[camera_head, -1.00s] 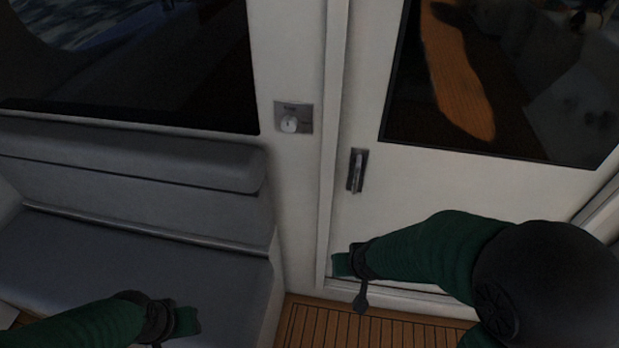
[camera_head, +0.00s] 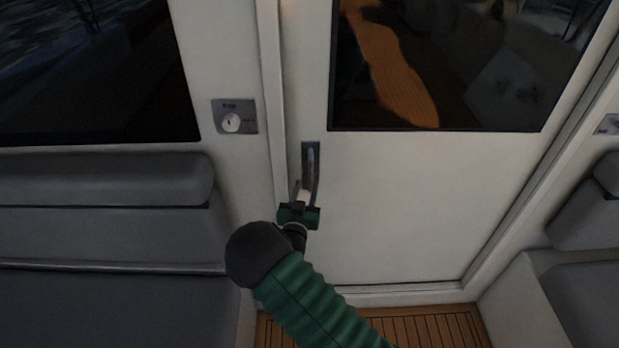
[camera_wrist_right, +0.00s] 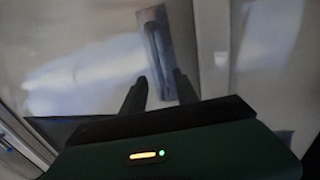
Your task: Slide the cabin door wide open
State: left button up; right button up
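The white cabin door (camera_head: 400,210) has a dark window in its upper part and stands shut against the frame on its left. Its upright metal handle (camera_head: 312,160) sits near the door's left edge. My right gripper (camera_head: 305,186) is at the lower end of the handle, with its fingers pointing up. In the right wrist view, the handle (camera_wrist_right: 155,42) runs down between the two fingers of the right gripper (camera_wrist_right: 161,77), which are spread apart. I cannot tell whether either finger touches it. My left gripper is out of view.
A lock plate (camera_head: 234,117) with a round knob is on the wall left of the door. Grey padded seats (camera_head: 90,240) stand at the left, and another seat (camera_head: 590,220) at the right. The slatted wooden floor (camera_head: 440,325) lies below the door.

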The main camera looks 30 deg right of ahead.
aim_at(310, 177)
jog(key=b+x, duration=0.1)
jog(key=x, duration=0.4)
jog(key=shift+d+f, duration=0.1)
jog(key=shift+d, duration=0.25)
jog(key=shift+w+d, duration=0.25)
jog(key=shift+w, duration=0.25)
jog(key=shift+s, duration=0.1)
grip_shut()
dwell(0.4)
